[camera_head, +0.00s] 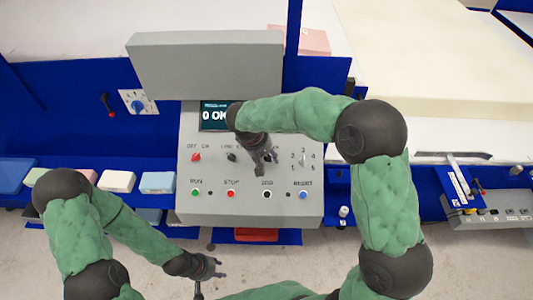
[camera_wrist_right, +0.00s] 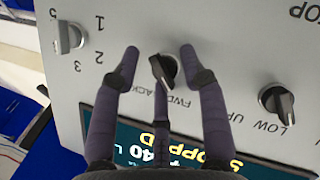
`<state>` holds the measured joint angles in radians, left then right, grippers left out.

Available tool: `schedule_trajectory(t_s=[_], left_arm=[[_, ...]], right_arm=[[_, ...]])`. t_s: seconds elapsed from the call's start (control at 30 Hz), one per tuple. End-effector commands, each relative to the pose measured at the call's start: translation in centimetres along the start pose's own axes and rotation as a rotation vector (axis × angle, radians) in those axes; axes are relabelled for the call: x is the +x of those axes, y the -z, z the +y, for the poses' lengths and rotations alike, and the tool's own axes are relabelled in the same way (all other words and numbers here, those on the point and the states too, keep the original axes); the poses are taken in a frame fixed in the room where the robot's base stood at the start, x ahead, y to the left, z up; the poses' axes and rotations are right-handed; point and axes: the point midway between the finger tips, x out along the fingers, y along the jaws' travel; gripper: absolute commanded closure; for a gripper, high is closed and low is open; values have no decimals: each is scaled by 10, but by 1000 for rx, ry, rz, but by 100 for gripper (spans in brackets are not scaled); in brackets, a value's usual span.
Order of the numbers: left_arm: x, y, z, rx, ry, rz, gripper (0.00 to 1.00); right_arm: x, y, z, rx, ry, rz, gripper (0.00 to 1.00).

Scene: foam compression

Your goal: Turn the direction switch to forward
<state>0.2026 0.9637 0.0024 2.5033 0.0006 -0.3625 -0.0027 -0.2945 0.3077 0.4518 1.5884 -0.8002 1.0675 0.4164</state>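The direction switch (camera_wrist_right: 164,70) is a dark round knob with a light pointer, beside a FWD/BACK label on the grey control panel (camera_head: 215,205). My right gripper (camera_head: 264,157) is over the panel and mostly hides the switch in the head view. In the right wrist view, where the panel appears upside down, my right gripper's fingers (camera_wrist_right: 158,52) are spread on both sides of the knob, with visible gaps to it. Whether they touch it lower down cannot be told. My left gripper (camera_head: 214,276) is open and empty, below the panel's front edge.
A LOW/UP knob (camera_wrist_right: 277,101) and a numbered selector (camera_wrist_right: 68,38) flank the switch. A red knob (camera_head: 196,157) and a row with a green button (camera_head: 195,192) and red button (camera_head: 231,194) are on the panel. The display (camera_head: 214,114) is partly covered by my arm.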

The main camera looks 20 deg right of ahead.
Motion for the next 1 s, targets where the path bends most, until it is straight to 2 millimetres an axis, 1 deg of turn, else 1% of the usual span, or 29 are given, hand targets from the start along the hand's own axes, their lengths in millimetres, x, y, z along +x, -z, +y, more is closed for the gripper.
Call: schedule_trajectory(t_s=[0.4, 0.53, 0.67, 0.9, 1.0], left_arm=[[0, 0, 0, 0, 0, 0, 60], [0, 0, 0, 0, 0, 0, 60], [0, 0, 0, 0, 0, 0, 60], [0, 0, 0, 0, 0, 0, 60], [0, 0, 0, 0, 0, 0, 60]], right_arm=[[-3, 2, 2, 4, -2, 8, 59], [-11, 3, 3, 5, -3, 11, 59], [-30, 3, 3, 4, -3, 13, 59], [-78, 3, 2, 3, -3, 12, 59], [-95, 2, 2, 3, -1, 10, 59]])
